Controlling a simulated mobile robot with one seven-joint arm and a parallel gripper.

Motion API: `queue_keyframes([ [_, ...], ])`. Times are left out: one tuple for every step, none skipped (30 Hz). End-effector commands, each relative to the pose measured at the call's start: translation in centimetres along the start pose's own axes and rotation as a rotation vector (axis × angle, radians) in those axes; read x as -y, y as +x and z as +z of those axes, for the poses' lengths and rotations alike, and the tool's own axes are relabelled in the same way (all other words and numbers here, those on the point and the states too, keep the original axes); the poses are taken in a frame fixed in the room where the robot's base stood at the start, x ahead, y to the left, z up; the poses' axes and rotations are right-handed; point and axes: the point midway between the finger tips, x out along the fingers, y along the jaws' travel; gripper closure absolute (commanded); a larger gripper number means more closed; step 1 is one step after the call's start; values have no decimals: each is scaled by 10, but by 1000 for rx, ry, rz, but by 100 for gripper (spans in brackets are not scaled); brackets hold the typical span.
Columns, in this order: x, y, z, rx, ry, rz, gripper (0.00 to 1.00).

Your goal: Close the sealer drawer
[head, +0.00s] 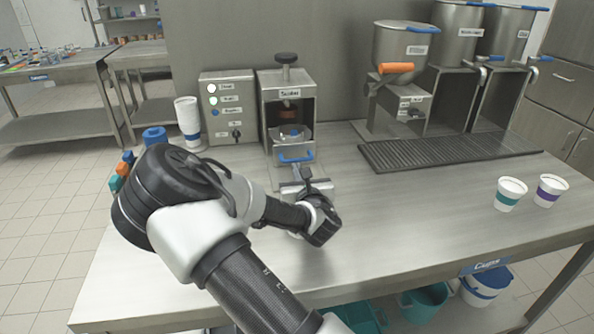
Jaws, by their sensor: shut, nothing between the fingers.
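The sealer (287,100) is a steel box with a knob on top, standing at the back of the table. Its drawer (292,151) has a blue handle (296,158) and sits at the front opening, seemingly pulled out toward me. Something clear with a blue part (294,133) shows in the drawer. My gripper (301,173) is shut and empty, just in front of the blue handle. I cannot tell whether it touches the handle. My arm hides the table in front of the sealer.
A control box (228,105) and a stack of cups (188,118) stand left of the sealer. Dispensers (402,50) and a black drip grate (450,150) are at the right. Two cups (509,194) (550,190) stand at the right front. The table's middle right is clear.

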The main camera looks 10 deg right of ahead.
Motion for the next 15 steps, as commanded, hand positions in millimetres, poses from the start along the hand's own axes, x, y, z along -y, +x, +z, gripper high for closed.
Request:
queue_keyframes([
  [0,4,1,1,1,1,100],
  [-1,6,2,1,0,2,100],
  [-1,8,2,0,0,2,100],
  [0,8,3,0,0,1,100],
  [0,9,3,-1,0,1,100],
  [0,9,3,-1,0,1,100],
  [0,10,3,-1,-1,1,100],
  [0,10,3,-1,-1,1,100],
  [0,10,3,-1,-1,1,100],
  [0,9,3,-1,-1,1,100],
  [0,9,3,-1,-1,1,100],
  [0,9,3,-1,-1,1,100],
  [0,9,3,-1,-1,1,100],
  [0,9,3,-1,-1,1,100],
  [0,11,3,-1,-1,1,100],
])
